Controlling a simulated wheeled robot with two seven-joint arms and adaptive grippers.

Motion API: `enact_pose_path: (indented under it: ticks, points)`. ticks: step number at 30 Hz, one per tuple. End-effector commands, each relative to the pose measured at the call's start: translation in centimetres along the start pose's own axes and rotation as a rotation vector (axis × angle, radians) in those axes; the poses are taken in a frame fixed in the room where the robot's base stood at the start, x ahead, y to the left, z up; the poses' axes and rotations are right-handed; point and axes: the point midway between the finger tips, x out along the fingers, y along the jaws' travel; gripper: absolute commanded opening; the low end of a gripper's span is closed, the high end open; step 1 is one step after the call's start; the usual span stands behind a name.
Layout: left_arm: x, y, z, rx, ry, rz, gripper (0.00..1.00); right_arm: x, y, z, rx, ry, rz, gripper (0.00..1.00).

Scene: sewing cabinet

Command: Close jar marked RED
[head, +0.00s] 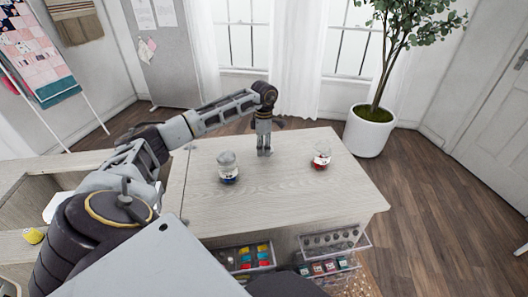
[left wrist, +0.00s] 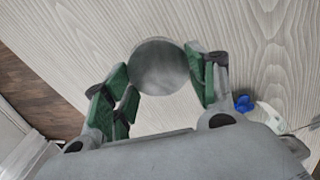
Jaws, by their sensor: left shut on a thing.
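A clear jar with red contents (head: 321,158) stands upright toward the right of the cabinet top. A second clear jar with dark blue contents (head: 228,170) stands to the left; a blue and clear shape, likely this jar (left wrist: 243,103), shows at the right of the left wrist view. Whether either jar wears a lid is too small to tell. My left gripper (head: 264,151) points down between the jars, near the wood surface. In the left wrist view its green-padded fingers are shut on a round grey lid (left wrist: 160,68). My right gripper is not in view.
The pale wooden cabinet top (head: 270,205) is otherwise clear. Below its front edge, a drawer (head: 273,263) with coloured items and racks (head: 362,241) of small things stick out. A potted plant (head: 369,133) stands behind at the right.

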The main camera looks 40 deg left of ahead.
Motion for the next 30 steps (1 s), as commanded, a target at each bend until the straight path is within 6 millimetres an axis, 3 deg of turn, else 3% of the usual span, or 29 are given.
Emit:
enact_pose_path:
  ticks: [6, 12, 29, 30]
  points:
    - [-3.4, 0.0, 0.0, 0.0, -0.001, 0.001, 0.5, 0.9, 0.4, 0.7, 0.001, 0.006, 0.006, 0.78]
    - [-5.2, 0.0, 0.0, 0.0, 0.0, 0.0, 0.5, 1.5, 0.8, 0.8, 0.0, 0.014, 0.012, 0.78]
    - [-5.7, 0.0, 0.0, 0.0, 0.0, -0.001, 0.5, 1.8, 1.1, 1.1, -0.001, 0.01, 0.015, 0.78]
    - [-5.7, 0.0, 0.0, 0.0, 0.0, -0.001, 0.5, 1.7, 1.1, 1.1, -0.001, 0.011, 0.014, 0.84]
